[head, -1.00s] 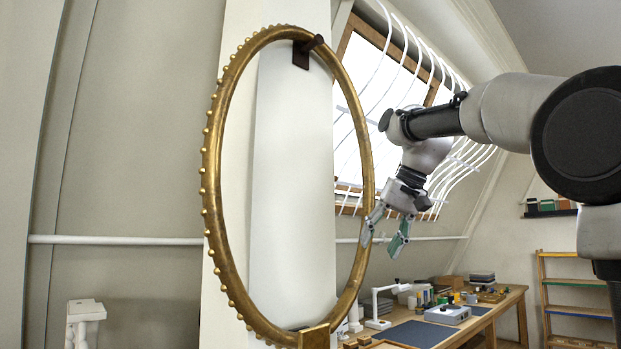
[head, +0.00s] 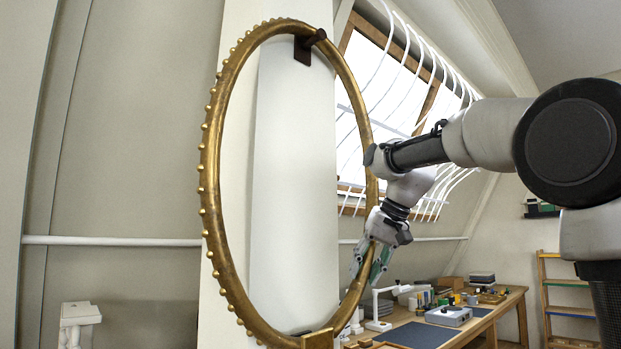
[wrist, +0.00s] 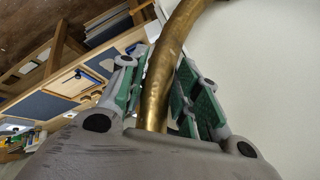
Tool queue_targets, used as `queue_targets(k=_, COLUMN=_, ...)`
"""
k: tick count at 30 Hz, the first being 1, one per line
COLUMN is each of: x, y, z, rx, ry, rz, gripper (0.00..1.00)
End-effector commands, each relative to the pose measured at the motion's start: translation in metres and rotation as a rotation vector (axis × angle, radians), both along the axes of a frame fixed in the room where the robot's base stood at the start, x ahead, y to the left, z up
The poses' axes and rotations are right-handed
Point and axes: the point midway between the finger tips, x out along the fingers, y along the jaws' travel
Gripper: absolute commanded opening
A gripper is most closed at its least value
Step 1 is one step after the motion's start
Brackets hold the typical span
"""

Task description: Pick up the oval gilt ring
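The oval gilt ring (head: 214,205) stands upright, with small beads along its outer left edge. Its top passes by a dark bracket (head: 302,50), and its bottom meets a gilt block (head: 317,339). My gripper (head: 368,263) is at the ring's lower right side, fingers pointing down. In the wrist view the ring's bar (wrist: 160,85) runs between the two green-padded fingers of my gripper (wrist: 165,88). The fingers are apart, with narrow gaps to the bar; whether either pad touches it is hard to tell.
A pale panel (head: 295,190) stands behind the ring. A wooden workbench (head: 480,322) with a blue mat (head: 418,334), a white lamp (head: 377,305) and a grey box (head: 448,316) lies behind to the right. A white pedestal (head: 79,318) stands at lower left.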

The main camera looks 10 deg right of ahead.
Motion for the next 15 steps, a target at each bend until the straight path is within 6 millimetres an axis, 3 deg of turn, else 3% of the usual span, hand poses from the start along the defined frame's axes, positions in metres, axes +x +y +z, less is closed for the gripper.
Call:
queue_targets(k=1, x=0.0, y=0.0, z=0.0001, rx=0.0, ry=0.0, rz=0.0, gripper=0.17)
queue_targets(k=4, x=-0.0001, y=-0.0002, z=0.0001, rx=0.0, ry=0.0, rz=0.0, gripper=0.0)
queue_targets(k=15, x=-0.0002, y=0.0, z=0.0014, rx=0.001, ry=-0.002, rz=-0.001, gripper=0.0)
